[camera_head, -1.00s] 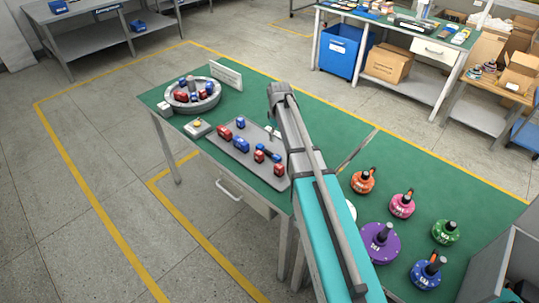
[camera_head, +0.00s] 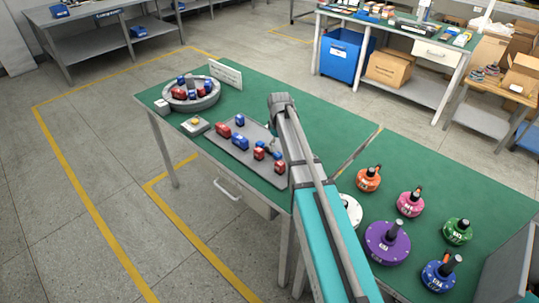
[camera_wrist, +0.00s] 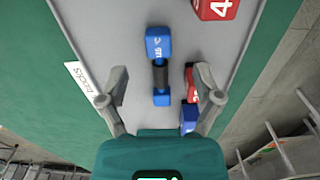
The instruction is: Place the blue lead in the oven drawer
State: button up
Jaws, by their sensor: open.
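My gripper (camera_wrist: 161,82) is open, one finger on each side of the lead's lower part, with nothing held. The right finger is close to a red piece (camera_wrist: 190,78) and a blue piece (camera_wrist: 188,118); I cannot tell whether it touches them. In the head view my arm hides the gripper. A drawer (camera_head: 243,196) with a handle is under the bench; I cannot tell if it is the oven drawer.
Another red piece (camera_wrist: 216,8) lies at the tray's far end. A round grey stator (camera_head: 190,96) with red and blue pieces stands at the bench's left end. Several coloured round knobbed pieces (camera_head: 388,243) and a grey box (camera_head: 510,270) occupy the right end.

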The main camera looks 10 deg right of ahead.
aim_at(279, 154)
jog(key=shift+f, duration=0.3)
jog(key=shift+w+d+f+b, duration=0.1)
jog(key=shift+f+b, duration=2.5)
jog(key=shift+b, duration=0.1)
grip_shut()
jog(key=shift+r, duration=0.25)
notch_tip(279, 154, up, 3)
jog(key=p, duration=0.3)
jog(key=shift+f, duration=0.1)
jog(key=s+r+p, duration=0.9)
jog(key=s+p, duration=0.1)
jog(key=s, duration=0.4)
jog(key=shift+a+r, duration=0.25)
jog(key=shift+r, duration=0.15)
